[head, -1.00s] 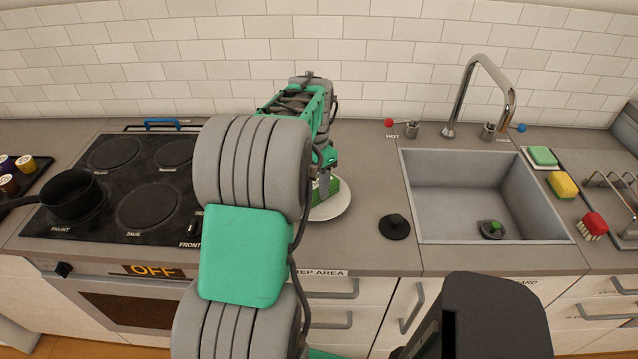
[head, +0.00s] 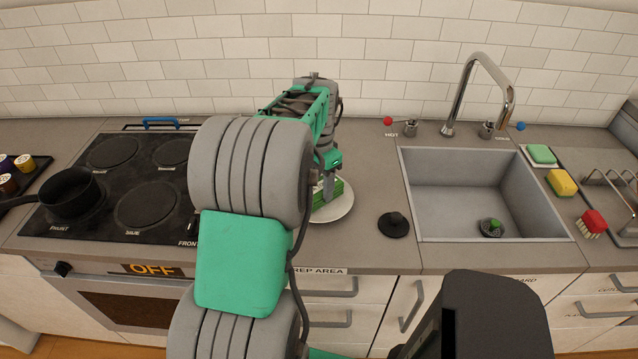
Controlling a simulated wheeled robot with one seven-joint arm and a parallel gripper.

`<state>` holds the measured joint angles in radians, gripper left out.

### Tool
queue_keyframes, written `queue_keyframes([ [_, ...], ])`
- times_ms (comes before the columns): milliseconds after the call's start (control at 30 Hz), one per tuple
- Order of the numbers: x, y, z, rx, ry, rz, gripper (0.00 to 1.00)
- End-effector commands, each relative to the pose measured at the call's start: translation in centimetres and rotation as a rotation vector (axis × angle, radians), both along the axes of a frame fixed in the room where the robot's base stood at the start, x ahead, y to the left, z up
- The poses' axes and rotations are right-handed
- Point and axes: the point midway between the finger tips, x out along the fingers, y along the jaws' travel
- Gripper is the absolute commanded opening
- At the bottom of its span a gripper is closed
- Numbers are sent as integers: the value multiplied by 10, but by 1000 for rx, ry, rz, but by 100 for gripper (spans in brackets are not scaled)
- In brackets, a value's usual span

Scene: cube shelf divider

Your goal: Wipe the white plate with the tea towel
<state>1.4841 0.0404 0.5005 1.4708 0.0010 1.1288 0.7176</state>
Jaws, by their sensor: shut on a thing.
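The white plate (head: 341,209) lies flat on the counter in the prep area, between the stove and the sink. Its left part is hidden behind my arm. My gripper (head: 329,190) points down over the plate and is shut on the green and white tea towel (head: 338,194). The towel is a small folded bundle at the plate's surface; I cannot tell how firmly it touches. The gripper's fingertips are partly hidden.
A black sink plug (head: 394,225) lies right of the plate, before the sink (head: 462,180). A black pan (head: 72,194) sits on the stove at left. A green sponge (head: 542,154), yellow sponge (head: 562,183) and red brush (head: 592,223) lie right of the sink.

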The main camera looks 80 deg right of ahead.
Motion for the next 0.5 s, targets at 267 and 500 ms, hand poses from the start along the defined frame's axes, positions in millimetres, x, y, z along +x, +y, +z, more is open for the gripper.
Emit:
queue_keyframes([
  [267, 16, -9, -2, 6, 0, 3, 0],
  [500, 15, -10, -1, 4, -1, 2, 0],
])
